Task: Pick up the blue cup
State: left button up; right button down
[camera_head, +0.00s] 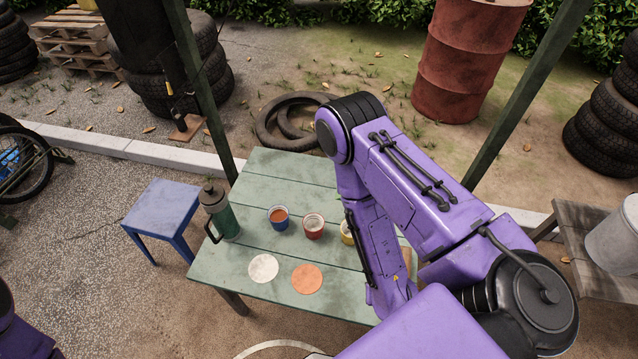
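The blue cup (279,218) stands upright on the green plank table (285,169), with something orange-brown inside it. A red cup (313,227) stands just to its right. A yellow cup (347,233) is farther right, partly hidden by my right arm. My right arm reaches over the right side of the table. Its gripper is not visible, and no gripper shows at the blue cup. Only a bit of my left arm shows at the bottom left corner, and its gripper is out of view.
A green flask (220,213) stands left of the blue cup. A white disc (263,268) and an orange disc (307,279) lie in front of the cups. A blue stool (161,208) is beside the table. The table behind the cups is clear.

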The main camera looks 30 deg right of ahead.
aim_at(278, 214)
jog(key=z, duration=0.2)
jog(key=k, duration=0.45)
jog(key=z, duration=0.35)
jog(key=i, duration=0.5)
jog(key=u, duration=0.05)
jog(key=k, duration=0.75)
jog(key=z, duration=0.9)
jog(key=i, duration=0.5)
